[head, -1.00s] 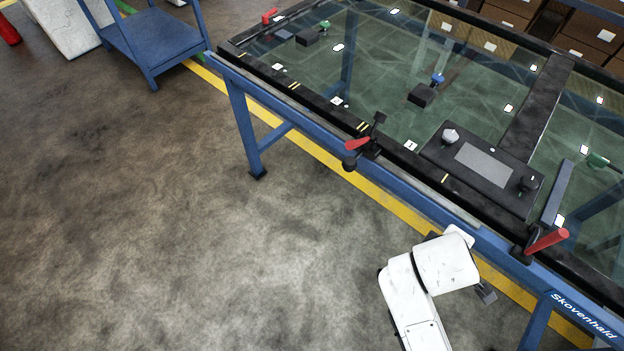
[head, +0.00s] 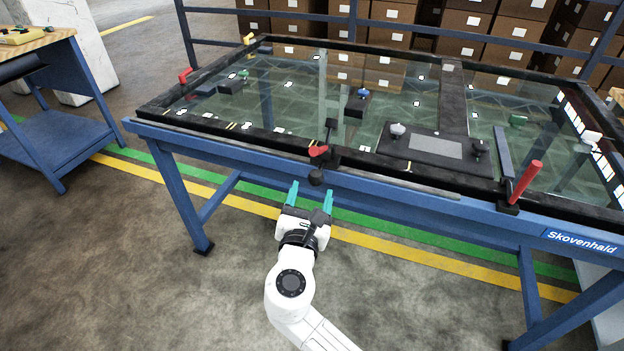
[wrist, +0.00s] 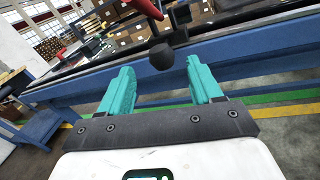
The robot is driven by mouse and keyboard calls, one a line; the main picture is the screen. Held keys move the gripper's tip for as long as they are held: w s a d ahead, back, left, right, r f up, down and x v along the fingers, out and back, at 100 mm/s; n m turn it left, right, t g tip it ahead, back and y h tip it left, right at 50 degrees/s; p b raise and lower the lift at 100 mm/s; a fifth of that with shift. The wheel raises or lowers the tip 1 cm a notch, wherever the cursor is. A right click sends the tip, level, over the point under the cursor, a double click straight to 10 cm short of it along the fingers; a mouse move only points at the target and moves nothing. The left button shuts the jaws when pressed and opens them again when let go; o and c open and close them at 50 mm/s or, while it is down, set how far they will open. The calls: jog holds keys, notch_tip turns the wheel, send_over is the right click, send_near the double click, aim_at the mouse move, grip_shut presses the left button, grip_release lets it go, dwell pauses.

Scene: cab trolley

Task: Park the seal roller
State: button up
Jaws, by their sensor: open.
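My gripper (head: 310,190), with teal fingers, is open and empty in front of the frame's near edge. Just beyond its fingertips is a black ball knob (head: 316,177) on a fitting with a red lever (head: 318,152) and a dark upright arm (head: 330,130). In the wrist view the black ball (wrist: 162,57) shows between and beyond the open fingers, apart from them. A dark bar (head: 503,152) with an upright red handle (head: 525,182) is at the right of the near edge. I cannot tell which piece is the seal roller.
The glass panel (head: 290,110) lies in a black frame on a blue trolley (head: 400,195). On it are a dark plate with a grey pad (head: 435,148) and a blue-topped black block (head: 357,104). A blue side table (head: 80,130) stands left. Floor in front is clear.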

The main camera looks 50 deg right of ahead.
aim_at(315, 183)
jog(key=x, duration=0.6)
jog(key=shift+w+d, duration=0.15)
jog(key=shift+d, duration=0.2)
jog(key=shift+c, duration=0.3)
grip_shut()
